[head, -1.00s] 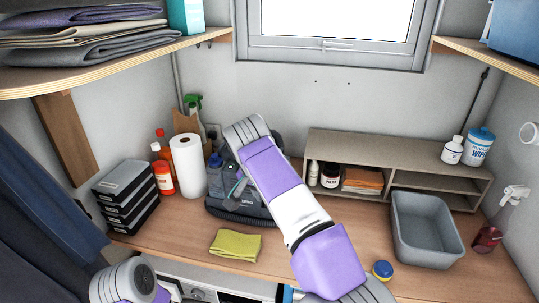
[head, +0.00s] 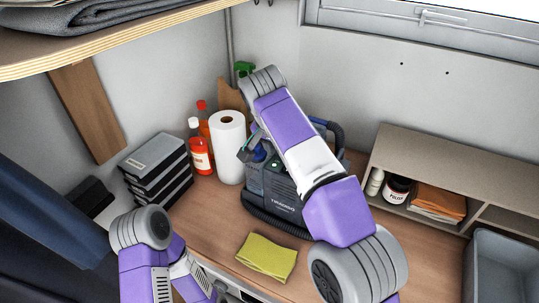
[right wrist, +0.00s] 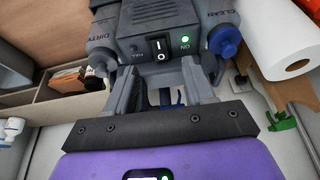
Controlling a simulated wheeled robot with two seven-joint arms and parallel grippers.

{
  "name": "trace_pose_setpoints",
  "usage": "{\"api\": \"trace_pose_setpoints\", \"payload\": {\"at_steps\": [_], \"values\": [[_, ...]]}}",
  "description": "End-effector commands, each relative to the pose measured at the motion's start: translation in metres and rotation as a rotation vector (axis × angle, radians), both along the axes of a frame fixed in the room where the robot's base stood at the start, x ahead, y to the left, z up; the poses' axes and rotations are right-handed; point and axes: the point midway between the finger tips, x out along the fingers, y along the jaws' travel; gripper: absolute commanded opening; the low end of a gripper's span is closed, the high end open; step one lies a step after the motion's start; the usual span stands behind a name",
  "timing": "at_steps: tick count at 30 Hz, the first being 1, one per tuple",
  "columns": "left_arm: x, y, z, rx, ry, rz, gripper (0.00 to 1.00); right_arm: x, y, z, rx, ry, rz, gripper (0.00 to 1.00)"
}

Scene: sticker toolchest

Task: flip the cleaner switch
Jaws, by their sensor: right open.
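The dark grey cleaner (head: 272,202) stands on the worktop, partly hidden behind my right arm in the head view. In the right wrist view its top panel (right wrist: 140,45) faces me. A black rocker switch (right wrist: 162,48) marked I and O sits there, beside a lit green light (right wrist: 186,39) labelled ON. My right gripper (right wrist: 160,72) is open and empty, with its two fingers on either side of the switch area. I cannot tell whether they touch the panel. In the head view this gripper (head: 249,149) is at the cleaner's upper left. My left gripper is out of view.
A paper roll (head: 228,150) and red bottles (head: 201,150) stand left of the cleaner, near stacked black cases (head: 157,165). A yellow cloth (head: 267,258) lies in front. A grey shelf unit (head: 425,150) and a grey tub (head: 500,270) are right.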

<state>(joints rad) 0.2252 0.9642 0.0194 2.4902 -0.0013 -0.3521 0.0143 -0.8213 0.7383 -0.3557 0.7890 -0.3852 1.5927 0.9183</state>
Motion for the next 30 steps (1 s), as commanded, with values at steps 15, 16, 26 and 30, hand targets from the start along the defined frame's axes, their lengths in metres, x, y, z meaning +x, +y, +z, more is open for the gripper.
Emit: {"api": "trace_pose_setpoints", "payload": {"at_steps": [15,16,26,30], "values": [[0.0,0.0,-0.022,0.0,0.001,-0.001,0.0,0.023,-0.01,-0.065,-0.002,0.002,0.003,0.53],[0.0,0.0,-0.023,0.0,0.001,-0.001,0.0,0.024,-0.01,-0.066,-0.002,0.002,0.003,0.53],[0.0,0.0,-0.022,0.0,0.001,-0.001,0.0,0.025,-0.01,-0.067,-0.001,0.0,0.004,0.5],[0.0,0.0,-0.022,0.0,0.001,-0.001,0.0,0.025,-0.01,-0.067,-0.001,0.0,0.004,0.29]]}}
